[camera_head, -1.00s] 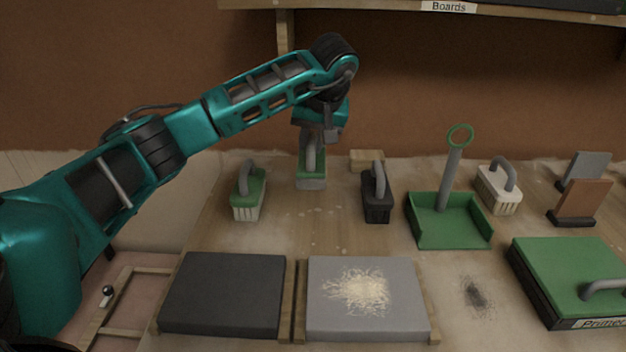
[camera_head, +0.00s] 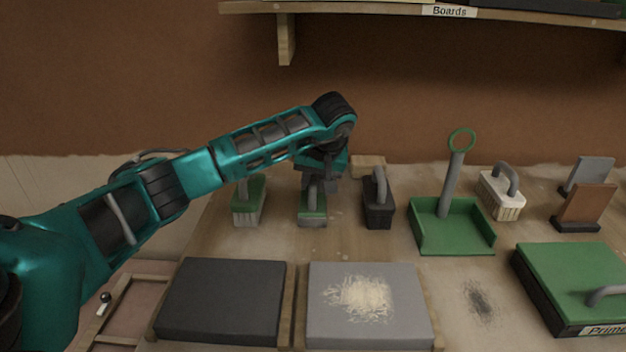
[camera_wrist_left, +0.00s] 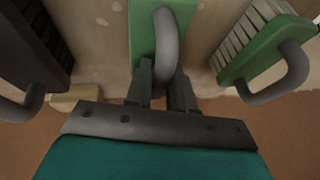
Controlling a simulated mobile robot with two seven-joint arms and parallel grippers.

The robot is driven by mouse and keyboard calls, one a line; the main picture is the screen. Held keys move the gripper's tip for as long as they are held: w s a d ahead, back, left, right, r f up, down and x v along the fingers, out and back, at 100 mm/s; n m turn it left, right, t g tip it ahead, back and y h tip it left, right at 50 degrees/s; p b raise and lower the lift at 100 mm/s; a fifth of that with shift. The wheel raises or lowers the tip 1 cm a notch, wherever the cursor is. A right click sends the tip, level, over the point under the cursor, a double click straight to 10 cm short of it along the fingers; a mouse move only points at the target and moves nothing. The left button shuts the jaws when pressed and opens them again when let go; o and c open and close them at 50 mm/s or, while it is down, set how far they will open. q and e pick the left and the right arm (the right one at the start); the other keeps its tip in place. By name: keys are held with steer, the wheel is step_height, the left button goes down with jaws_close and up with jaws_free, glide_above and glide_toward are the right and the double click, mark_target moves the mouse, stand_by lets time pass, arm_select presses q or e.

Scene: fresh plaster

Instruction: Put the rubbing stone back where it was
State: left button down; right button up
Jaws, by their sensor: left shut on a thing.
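The rubbing stone (camera_head: 312,222), a grey block with a green top and a grey loop handle, is low at the table between the green brush and the black brush. I cannot tell whether it touches the table. My left gripper (camera_head: 314,187) points down from above and is shut on its handle. In the left wrist view the green top (camera_wrist_left: 148,25) and handle (camera_wrist_left: 166,40) show, with the handle between the fingers (camera_wrist_left: 160,85). My right gripper is not in view.
The green brush (camera_head: 247,207) stands close on the left, the black brush (camera_head: 379,213) on the right. A wooden block (camera_head: 368,166) lies behind. A green dustpan (camera_head: 470,238) and white brush (camera_head: 503,207) stand further right. Dark (camera_head: 222,300) and grey boards (camera_head: 328,325) lie in front.

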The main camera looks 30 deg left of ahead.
arm_select(q)
steer(key=c, duration=1)
jaws_free()
steer(key=shift+o, duration=0.2)
steer(key=shift+r, duration=0.1)
steer(key=shift+d+r, duration=0.1)
steer(key=shift+r, duration=0.25)
steer(key=p+v, duration=0.1)
steer(key=v, duration=1)
steer(key=shift+p, duration=0.4)
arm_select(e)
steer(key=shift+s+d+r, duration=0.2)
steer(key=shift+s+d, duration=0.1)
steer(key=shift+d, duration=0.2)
arm_select(q)
steer(key=shift+s+d+r, duration=0.1)
steer(key=shift+r, duration=0.05)
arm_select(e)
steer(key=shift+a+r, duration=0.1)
